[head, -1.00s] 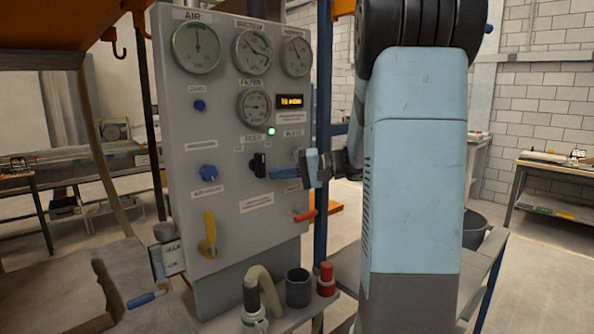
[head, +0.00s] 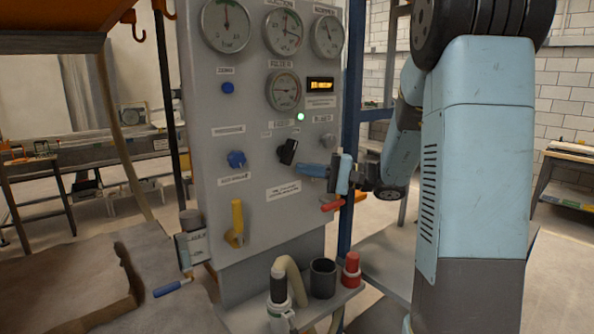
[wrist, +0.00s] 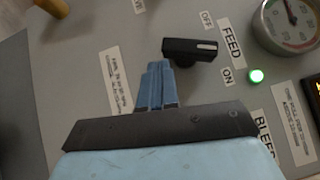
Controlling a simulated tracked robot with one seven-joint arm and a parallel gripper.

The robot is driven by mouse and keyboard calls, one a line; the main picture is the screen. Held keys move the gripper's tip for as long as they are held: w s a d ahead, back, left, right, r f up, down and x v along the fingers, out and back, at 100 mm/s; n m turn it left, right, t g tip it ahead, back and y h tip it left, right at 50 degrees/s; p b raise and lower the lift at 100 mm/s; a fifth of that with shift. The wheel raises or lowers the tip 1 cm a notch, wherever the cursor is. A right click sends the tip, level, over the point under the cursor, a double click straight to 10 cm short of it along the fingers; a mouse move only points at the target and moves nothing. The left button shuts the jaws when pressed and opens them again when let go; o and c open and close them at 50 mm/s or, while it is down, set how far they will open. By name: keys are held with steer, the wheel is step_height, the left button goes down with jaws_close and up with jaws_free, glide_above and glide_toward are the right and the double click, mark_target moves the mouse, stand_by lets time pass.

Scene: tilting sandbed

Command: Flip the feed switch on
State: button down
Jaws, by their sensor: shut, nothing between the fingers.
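The feed switch (head: 287,151) is a black handle on the grey panel, tilted to the right at its top in the head view. In the wrist view the switch (wrist: 190,50) lies nearly level, and its white line points between the OFF label (wrist: 207,20) and the ON label (wrist: 228,75). My gripper (head: 299,168) is shut and empty, just below and right of the switch. In the wrist view the blue fingertips (wrist: 157,68) are beside the handle's left end, with a small gap visible; contact is unclear.
A green lamp (head: 300,116) is lit above right of the switch. A blue knob (head: 237,159), a yellow lever (head: 235,222) and a red lever (head: 333,205) are nearby. Gauges fill the panel's top. A hose (head: 291,275) and black cup (head: 323,278) stand below.

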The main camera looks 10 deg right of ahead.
steer(key=s+d+f, duration=0.2)
steer(key=d+f, duration=0.2)
steer(key=d, duration=0.7)
steer(key=shift+s+d+f, duration=0.2)
steer(key=shift+d, duration=0.1)
steer(key=s+a+n+g+h, duration=0.3)
steer(key=s+a+g+h, duration=0.45)
steer(key=s+a, duration=0.6)
steer(key=s+d+r+n+t+h, duration=0.2)
steer(key=s+d+t+h, duration=0.3)
steer(key=s+h, duration=0.4)
steer(key=shift+s+r+t+h, duration=0.25)
steer(key=shift+s+t+h, duration=0.1)
steer(key=shift+t+h, duration=0.35)
